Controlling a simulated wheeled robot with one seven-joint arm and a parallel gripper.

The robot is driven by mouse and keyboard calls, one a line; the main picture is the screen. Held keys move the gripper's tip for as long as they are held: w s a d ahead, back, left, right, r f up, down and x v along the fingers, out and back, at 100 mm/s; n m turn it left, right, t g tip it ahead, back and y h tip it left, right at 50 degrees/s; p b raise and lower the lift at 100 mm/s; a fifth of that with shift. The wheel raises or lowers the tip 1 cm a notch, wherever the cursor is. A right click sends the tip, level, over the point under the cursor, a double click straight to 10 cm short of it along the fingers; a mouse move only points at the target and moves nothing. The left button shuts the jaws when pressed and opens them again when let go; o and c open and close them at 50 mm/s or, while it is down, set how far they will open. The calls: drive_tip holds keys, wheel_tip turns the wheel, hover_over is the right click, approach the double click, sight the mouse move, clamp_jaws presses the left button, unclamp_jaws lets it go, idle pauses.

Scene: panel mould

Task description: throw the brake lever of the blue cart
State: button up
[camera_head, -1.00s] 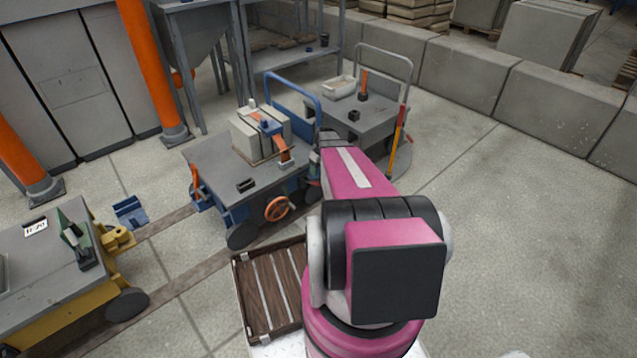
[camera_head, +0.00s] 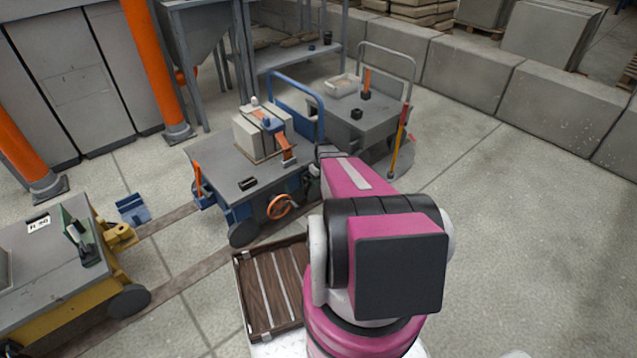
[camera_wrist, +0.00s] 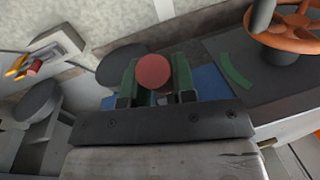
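The blue cart (camera_head: 258,165) stands in the middle of the head view, with a grey top, a blue push handle (camera_head: 295,88) and an orange handwheel (camera_head: 279,206). The handwheel also shows at the upper right of the wrist view (camera_wrist: 290,30). In the wrist view, a round red knob (camera_wrist: 153,71), apparently the brake lever's end, sits between the two green fingers of my gripper (camera_wrist: 155,82). The fingers stand apart, about the knob's width. I cannot tell whether they press on it. In the head view, my pink arm hides the gripper and the knob.
A grey cart (camera_head: 358,122) stands close behind the blue one. A yellow cart (camera_head: 70,300) is at lower left. A wooden slatted panel (camera_head: 270,290) lies near my base. Concrete blocks (camera_head: 470,80) line the back right. The floor at right is clear.

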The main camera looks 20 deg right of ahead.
clamp_jaws()
